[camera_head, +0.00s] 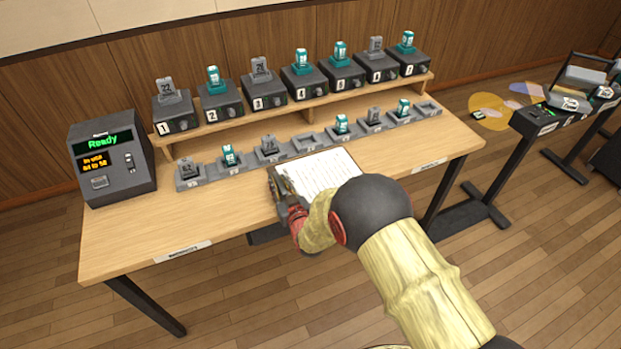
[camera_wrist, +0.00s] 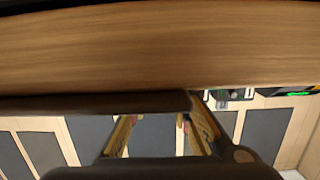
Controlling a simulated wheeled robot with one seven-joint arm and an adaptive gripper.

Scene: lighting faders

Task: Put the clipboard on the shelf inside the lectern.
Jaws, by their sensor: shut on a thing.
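The clipboard (camera_head: 325,172), with a white lined sheet on it, is above the front edge of the wooden table in the head view. My gripper (camera_head: 286,198) is at its left near corner and shut on it; my arm covers part of the board. In the wrist view, my gripper's two fingers (camera_wrist: 160,122) meet a dark brown strip (camera_wrist: 100,103) that looks like the clipboard's edge. I cannot tell whether the clipboard touches the table. I cannot make out a lectern for certain in either view.
The wooden table (camera_head: 150,235) holds a "Ready" terminal (camera_head: 112,160), a raised shelf of numbered dark units (camera_head: 265,92) and a row of grey holders (camera_head: 305,143). A narrow black-legged stand (camera_head: 510,165) is at the right. Floor in front (camera_head: 240,300) is clear.

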